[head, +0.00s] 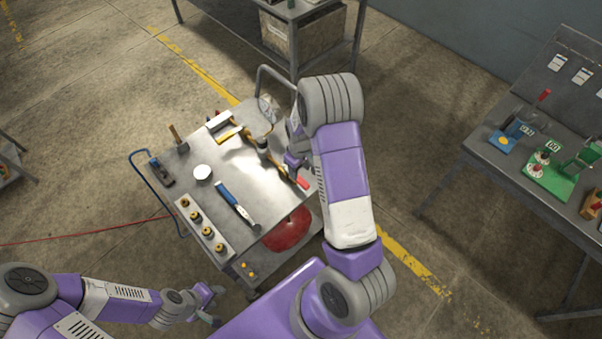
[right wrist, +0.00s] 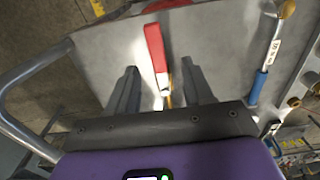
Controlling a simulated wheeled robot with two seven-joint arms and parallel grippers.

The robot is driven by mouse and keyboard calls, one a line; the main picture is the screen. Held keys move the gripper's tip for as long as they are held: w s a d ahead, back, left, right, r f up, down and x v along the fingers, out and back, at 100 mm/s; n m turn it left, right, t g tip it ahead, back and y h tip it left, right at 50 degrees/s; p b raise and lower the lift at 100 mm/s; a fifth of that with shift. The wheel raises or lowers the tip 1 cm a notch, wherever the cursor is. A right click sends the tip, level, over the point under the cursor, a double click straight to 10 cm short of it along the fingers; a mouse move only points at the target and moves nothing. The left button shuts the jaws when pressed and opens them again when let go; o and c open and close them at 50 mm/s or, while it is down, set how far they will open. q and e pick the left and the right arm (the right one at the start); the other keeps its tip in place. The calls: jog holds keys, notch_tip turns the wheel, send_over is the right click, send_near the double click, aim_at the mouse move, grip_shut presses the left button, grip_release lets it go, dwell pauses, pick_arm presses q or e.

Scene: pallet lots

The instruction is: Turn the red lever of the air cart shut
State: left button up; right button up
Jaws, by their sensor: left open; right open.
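The air cart (head: 215,180) has a grey metal top and stands in front of me in the head view. Its red lever (head: 303,183) shows at the top's right side, partly hidden by my right arm. In the right wrist view the red lever (right wrist: 156,48) points up the picture, with a brass-coloured part (right wrist: 168,99) below it. My right gripper (head: 297,161) is over the cart beside the lever. In the wrist view its fingers (right wrist: 160,78) are spread, with the lever's lower end between them, not gripped. My left gripper (head: 213,304) is open and empty, low at the cart's near-left side.
A blue-handled tool (head: 236,203), a white round lid (head: 202,172) and a strip of brass fittings (head: 202,225) lie on the cart. A red tank (head: 287,231) sits below. A bench (head: 470,150) stands at right; floor between is clear.

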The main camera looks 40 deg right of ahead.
aim_at(301, 180)
jog(key=shift+d, duration=0.35)
notch_tip(301, 180, down, 7)
jog(key=shift+w, duration=0.1)
grip_shut()
dwell(0.3)
